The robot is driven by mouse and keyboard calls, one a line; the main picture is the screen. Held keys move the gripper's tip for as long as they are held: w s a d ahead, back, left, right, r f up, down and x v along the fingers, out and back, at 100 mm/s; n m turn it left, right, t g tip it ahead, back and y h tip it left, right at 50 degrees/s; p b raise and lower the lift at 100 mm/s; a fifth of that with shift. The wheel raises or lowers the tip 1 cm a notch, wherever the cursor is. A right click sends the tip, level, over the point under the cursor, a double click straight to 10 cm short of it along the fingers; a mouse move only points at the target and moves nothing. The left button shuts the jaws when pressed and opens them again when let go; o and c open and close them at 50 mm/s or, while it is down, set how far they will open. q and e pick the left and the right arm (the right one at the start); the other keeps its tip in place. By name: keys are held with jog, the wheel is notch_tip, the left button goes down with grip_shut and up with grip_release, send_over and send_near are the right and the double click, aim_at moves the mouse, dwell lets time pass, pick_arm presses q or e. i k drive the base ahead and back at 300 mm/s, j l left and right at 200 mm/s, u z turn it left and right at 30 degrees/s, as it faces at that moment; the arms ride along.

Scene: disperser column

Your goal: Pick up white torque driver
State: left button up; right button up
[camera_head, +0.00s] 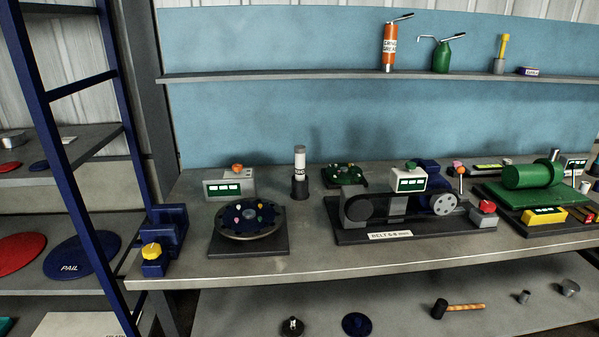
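A white upright cylinder with a grey top and a small dark label (299,162) stands in a dark round holder (300,188) on the workbench, left of centre. It looks like the white torque driver, but its label is too small to read with certainty. Its lower end is hidden inside the holder. Neither of my grippers shows in the head view.
The workbench (300,258) also holds a round dark turntable (248,222), a grey box with a green display (229,184), a belt-drive rig (395,205), a green motor (532,174) and a blue vise (165,240). Bare bench lies in front of the holder.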

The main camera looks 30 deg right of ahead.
aim_at(300, 150)
jog(key=i+l+z, duration=0.1)
jog(key=i+l, duration=0.15)
jog(key=i, duration=0.15)
jog(key=i+l+z, duration=0.25)
jog(key=i+l, duration=0.15)
jog(key=i, duration=0.35)
jog(key=i+l+z, duration=0.1)
jog(key=i, duration=0.3)
jog(key=k+z, duration=0.35)
jog(key=z, duration=0.15)
